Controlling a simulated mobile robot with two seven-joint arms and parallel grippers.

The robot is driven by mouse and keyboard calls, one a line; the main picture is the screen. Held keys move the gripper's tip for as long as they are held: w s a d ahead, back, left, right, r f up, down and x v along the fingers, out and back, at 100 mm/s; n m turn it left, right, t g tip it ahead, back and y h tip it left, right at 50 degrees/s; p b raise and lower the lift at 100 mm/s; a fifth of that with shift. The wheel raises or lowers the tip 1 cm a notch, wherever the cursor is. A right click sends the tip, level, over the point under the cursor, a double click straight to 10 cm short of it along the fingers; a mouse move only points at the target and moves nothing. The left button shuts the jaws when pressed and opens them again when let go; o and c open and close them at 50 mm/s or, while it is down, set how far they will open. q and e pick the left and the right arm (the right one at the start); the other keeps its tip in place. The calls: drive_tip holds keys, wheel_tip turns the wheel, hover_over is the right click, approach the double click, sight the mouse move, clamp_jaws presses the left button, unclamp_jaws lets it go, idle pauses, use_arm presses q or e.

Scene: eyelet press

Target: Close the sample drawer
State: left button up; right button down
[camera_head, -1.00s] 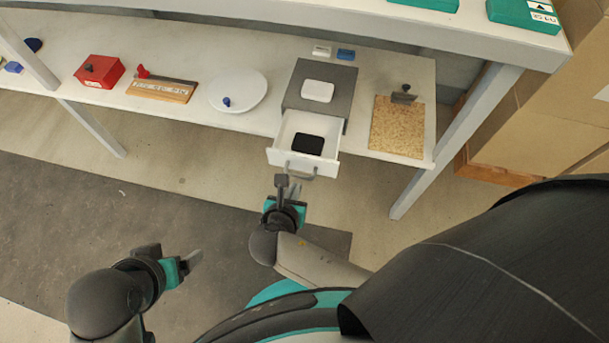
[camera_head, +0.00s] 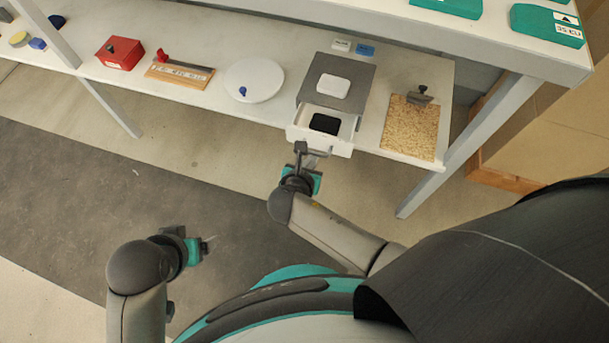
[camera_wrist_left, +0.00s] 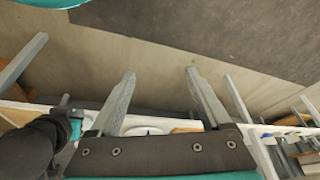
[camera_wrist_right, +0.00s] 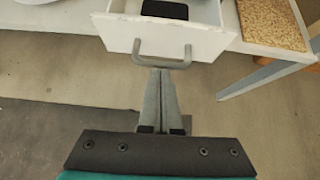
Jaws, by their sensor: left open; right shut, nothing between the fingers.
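The white sample drawer (camera_head: 320,146) sticks partly out of the grey cabinet (camera_head: 348,73) on the bench. A black flat item (camera_head: 325,123) lies inside it. The drawer front shows in the right wrist view (camera_wrist_right: 190,38), with its grey bar handle (camera_wrist_right: 163,62). My right gripper (camera_head: 301,151) is shut and empty in front of the drawer. In the right wrist view its fingertips (camera_wrist_right: 160,72) are at the handle bar; whether they touch it I cannot tell. My left gripper (camera_head: 206,244) is open and empty, low over the floor, far from the drawer; its fingers (camera_wrist_left: 160,73) are spread.
A white box (camera_head: 333,86) sits on the cabinet. A bench leg (camera_head: 460,140) stands at the right.

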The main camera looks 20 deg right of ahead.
sight(319, 138)
drive_tip(key=w+d, duration=0.1)
drive_tip(key=w, duration=0.1)
drive_tip(key=w+d, duration=0.1)
drive_tip(key=w, duration=0.1)
drive_tip(key=w+d, duration=0.2)
drive_tip(key=shift+d+p, duration=0.1)
drive_tip(key=shift+p, duration=0.25)
use_arm(q)
drive_tip(key=shift+s+f, duration=0.15)
drive_tip(key=shift+f, duration=1.05)
use_arm(e)
drive_tip(key=shift+w+d+r, duration=0.1)
drive_tip(key=shift+w+d, duration=0.25)
drive_tip(key=shift+w, duration=0.1)
